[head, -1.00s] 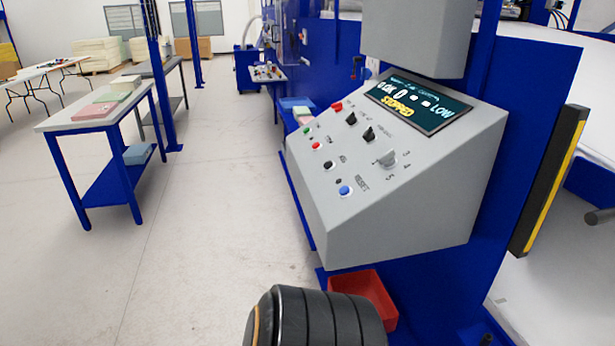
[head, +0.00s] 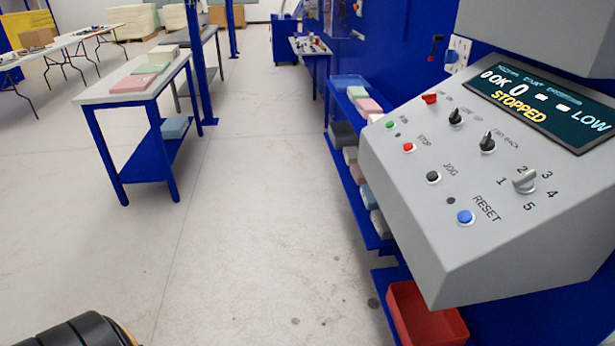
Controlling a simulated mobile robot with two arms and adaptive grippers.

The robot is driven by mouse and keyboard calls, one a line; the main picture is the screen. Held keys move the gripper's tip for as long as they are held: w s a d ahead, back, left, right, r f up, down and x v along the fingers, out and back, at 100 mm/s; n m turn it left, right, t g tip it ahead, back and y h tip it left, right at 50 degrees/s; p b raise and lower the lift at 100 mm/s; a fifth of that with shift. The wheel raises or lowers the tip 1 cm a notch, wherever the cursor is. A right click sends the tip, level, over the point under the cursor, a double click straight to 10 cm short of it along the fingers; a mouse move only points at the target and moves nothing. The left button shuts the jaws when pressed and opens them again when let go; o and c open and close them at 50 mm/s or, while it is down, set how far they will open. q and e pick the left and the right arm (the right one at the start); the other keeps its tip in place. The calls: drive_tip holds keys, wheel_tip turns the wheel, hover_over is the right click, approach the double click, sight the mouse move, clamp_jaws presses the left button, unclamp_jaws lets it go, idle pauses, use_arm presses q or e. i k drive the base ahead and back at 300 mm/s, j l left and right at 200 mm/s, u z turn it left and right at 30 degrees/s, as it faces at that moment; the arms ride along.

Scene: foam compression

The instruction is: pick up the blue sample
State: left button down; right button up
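A blue foam block (head: 175,128) lies on the lower blue shelf of the table at the left. Another blue block (head: 367,197) sits in a row of foam blocks on the machine's side shelf, partly hidden by the control panel. I cannot tell which of the two is the blue sample. Neither of my grippers is in view. Only a dark ribbed part of my own arm shows at the bottom left.
The left table (head: 122,91) has pink and green blocks on top. The grey control panel (head: 420,215), reading STOPPED, and a red bin (head: 425,318) stand close at the right. The pale floor (head: 265,220) between is clear.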

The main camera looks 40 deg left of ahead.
sight(370, 201)
drive_tip(key=i+j+u, duration=0.15)
drive_tip(key=j, duration=0.3)
drive_tip(key=j+u, duration=0.15)
drive_tip(key=j, duration=0.25)
drive_tip(key=i+j+u, duration=0.15)
drive_tip(key=j, duration=0.25)
drive_tip(key=i, duration=0.05)
